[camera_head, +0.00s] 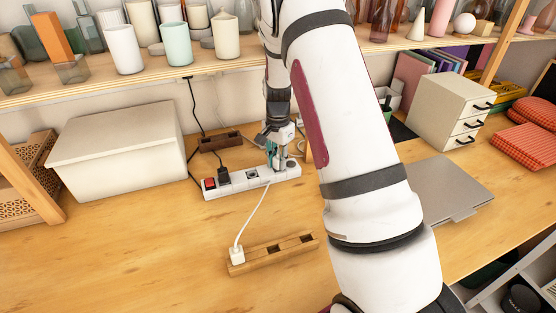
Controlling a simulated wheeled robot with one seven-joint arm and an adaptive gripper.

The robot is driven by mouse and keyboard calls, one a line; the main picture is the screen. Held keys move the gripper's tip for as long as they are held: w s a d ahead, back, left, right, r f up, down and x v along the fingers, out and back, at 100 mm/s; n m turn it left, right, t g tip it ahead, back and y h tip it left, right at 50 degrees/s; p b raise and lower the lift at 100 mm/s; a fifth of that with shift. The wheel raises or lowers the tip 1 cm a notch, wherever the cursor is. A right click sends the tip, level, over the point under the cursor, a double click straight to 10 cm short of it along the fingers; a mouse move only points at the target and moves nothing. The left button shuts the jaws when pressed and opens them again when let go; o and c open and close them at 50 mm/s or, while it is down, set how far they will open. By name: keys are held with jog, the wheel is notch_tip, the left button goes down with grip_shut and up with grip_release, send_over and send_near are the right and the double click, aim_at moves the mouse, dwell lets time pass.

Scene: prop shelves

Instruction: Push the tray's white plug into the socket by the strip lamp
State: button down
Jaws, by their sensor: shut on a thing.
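The white plug (237,255) stands in the left end of a wooden tray (272,257). Its white cord rises toward the white power strip (215,192) and meets the strip's front near my gripper. The strip has a red lit switch, likely its lamp (209,184), at its left end. A black plug (223,176) sits beside the lamp, and an empty-looking socket (252,173) is to its right. My gripper (277,165) points down over the right part of the strip, away from the tray. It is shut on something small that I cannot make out.
A lidded white box (118,145) stands left of the strip, and a dark tray (220,141) lies behind it. A laptop (450,187) lies right of my arm. The shelf with candles (176,45) overhangs the back. The front-left table is clear.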

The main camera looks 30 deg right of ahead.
jog(key=shift+f, duration=0.1)
jog(key=c, duration=1.3)
grip_release()
jog(key=shift+c, duration=0.2)
notch_tip(320, 180, up, 11)
jog(key=shift+r, duration=0.5)
